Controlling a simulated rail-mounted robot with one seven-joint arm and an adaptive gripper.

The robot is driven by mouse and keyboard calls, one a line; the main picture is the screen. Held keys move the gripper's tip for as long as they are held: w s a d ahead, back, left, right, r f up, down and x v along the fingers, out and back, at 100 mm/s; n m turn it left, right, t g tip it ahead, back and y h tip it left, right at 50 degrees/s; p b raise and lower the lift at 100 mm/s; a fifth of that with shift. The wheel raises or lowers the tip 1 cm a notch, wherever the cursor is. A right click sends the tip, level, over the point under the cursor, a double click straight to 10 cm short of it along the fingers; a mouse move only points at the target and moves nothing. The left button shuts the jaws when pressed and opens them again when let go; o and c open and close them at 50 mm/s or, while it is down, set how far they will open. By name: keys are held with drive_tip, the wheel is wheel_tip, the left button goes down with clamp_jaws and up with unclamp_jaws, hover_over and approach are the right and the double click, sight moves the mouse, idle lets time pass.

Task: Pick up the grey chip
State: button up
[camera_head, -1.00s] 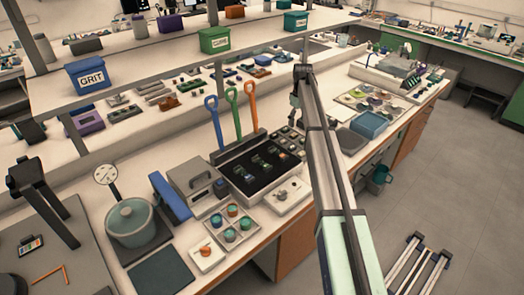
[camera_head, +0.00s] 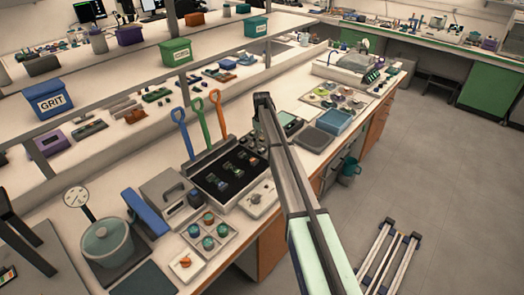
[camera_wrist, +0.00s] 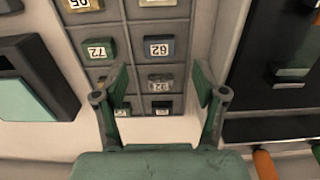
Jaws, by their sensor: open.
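A light grey chip with a dark printed mark (camera_wrist: 160,82) lies in a compartment of the grey compartment tray (camera_wrist: 125,42) in the wrist view. In the head view the compartment tray (camera_head: 247,143) is partly hidden by my arm, and my gripper is hidden.
A black tray (camera_head: 217,186) with several chips stands beside the compartment tray, with blue, green and orange-handled tools (camera_head: 203,125) behind it. A device with a teal screen (camera_head: 289,121) stands on the other side. A blue bin (camera_head: 335,121) stands farther right.

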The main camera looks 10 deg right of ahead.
sight(262, 149)
drive_tip(key=shift+d+f+p, duration=0.1)
drive_tip(key=shift+f+p, duration=1.25)
drive_tip(key=shift+f, duration=1.25)
drive_tip(key=c, duration=1.2)
